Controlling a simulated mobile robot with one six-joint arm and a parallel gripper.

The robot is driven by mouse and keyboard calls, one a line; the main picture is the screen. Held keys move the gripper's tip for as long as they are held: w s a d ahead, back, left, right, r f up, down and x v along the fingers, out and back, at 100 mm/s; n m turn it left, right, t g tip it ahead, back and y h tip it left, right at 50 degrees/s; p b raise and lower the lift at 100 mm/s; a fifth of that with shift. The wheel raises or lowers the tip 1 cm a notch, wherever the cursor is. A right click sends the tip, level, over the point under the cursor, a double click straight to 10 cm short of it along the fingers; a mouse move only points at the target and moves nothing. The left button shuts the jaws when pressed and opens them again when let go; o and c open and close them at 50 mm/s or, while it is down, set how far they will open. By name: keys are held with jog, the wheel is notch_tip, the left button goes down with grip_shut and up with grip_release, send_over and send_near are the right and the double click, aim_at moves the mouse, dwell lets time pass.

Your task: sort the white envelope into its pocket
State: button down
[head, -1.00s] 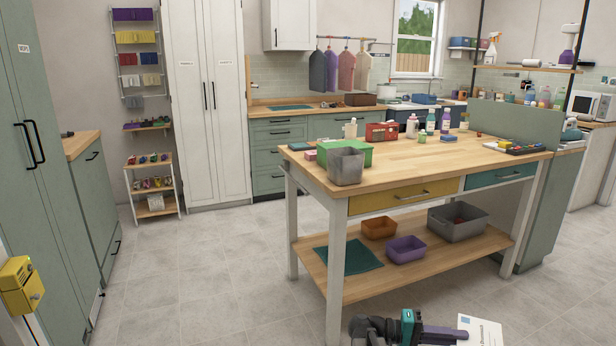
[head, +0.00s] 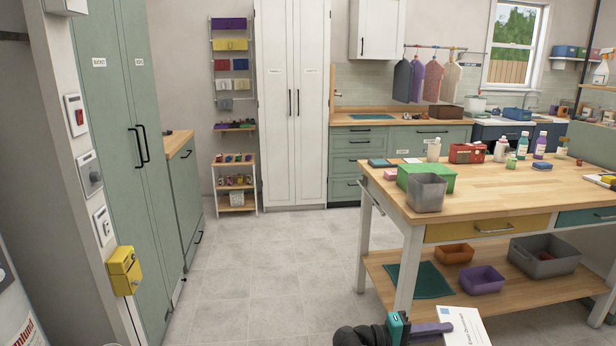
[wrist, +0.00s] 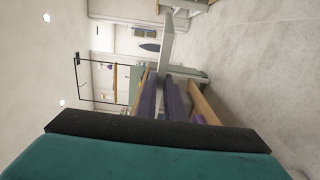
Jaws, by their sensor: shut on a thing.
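The white envelope (head: 461,326), with printed text and a small blue mark, is at the bottom of the head view, in front of the workbench. My gripper (head: 440,328) is shut on its left edge and holds it off the floor. I cannot tell which thing is the envelope's pocket. A yellow box (head: 124,271) is fixed to the wall end at the left.
The wooden workbench (head: 500,190) stands at the right, with a lower shelf (head: 400,305) holding bins. A tall green cabinet (head: 125,120) is at the left. A wall rack (head: 230,45) with coloured cloths hangs at the back. Grey floor (head: 270,270) between is clear.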

jog(key=w+a+r+n+t+y+p, duration=0.1)
jog(key=w+a+r+n+t, duration=0.1)
jog(key=a, duration=0.4)
jog(key=w+a+r+n+t+y+p, duration=0.1)
jog(key=w+a+r+n+t+p, duration=0.1)
jog(key=a, duration=0.4)
jog(key=w+a+r+n+t+y+p, duration=0.1)
jog(key=w+a+r+n+t+y, duration=0.1)
jog(key=a+t, duration=0.3)
jog(key=shift+w+a+r+n+t+p, duration=0.4)
jog(key=shift+w+r, duration=0.2)
jog(key=shift+w, duration=0.1)
jog(key=shift+d, duration=0.1)
